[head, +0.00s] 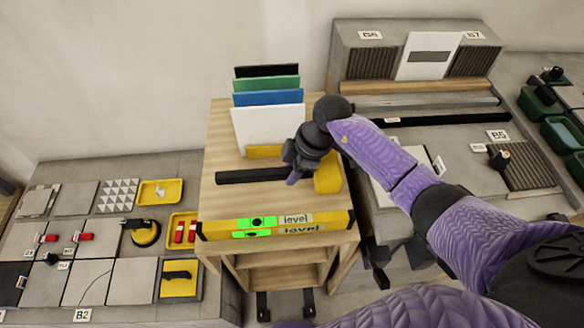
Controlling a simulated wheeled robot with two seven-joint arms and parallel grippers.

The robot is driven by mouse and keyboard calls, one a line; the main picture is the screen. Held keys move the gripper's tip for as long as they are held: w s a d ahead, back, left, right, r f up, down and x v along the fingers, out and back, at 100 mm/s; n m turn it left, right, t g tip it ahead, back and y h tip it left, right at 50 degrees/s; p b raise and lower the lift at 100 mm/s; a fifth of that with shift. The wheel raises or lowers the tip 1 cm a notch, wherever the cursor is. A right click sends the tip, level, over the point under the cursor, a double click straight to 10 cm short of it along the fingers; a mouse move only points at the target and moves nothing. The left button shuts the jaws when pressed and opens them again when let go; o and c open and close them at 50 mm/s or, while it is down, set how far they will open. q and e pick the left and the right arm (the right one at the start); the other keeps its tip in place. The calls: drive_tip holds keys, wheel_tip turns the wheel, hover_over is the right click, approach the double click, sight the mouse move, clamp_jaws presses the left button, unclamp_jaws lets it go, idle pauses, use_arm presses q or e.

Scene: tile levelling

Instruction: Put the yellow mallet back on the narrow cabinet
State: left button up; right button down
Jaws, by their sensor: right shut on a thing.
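The yellow mallet has a yellow head (327,180) and a long black handle (248,175). It lies level across the wooden top of the narrow cabinet (222,135), head to the right. I cannot tell if it touches the top or hangs just above it. My right gripper (294,177) comes in from the right and is shut on the mallet's handle close to the head. Its fingertips are partly hidden by the wrist. My left gripper is not in view.
Upright white, blue, green and black boards (267,125) stand in a yellow holder behind the mallet. Yellow levels (285,219) lie along the cabinet's front edge. A lower bench with tiles (125,280) is at left. A grey bench (420,125) stands close at right.

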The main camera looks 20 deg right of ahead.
sight(293, 188)
wheel_tip(293, 188, down, 3)
drive_tip(key=shift+r+b, duration=0.2)
drive_tip(key=shift+b, duration=0.15)
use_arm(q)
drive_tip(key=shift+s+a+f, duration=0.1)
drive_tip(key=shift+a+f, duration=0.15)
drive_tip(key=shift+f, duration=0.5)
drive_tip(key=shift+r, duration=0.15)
use_arm(e)
drive_tip(key=shift+r, duration=0.1)
drive_tip(key=shift+p, duration=0.35)
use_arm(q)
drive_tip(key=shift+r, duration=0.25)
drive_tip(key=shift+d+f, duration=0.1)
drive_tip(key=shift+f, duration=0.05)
use_arm(e)
drive_tip(key=shift+f, duration=0.25)
drive_tip(key=shift+c, duration=1.8)
unclamp_jaws()
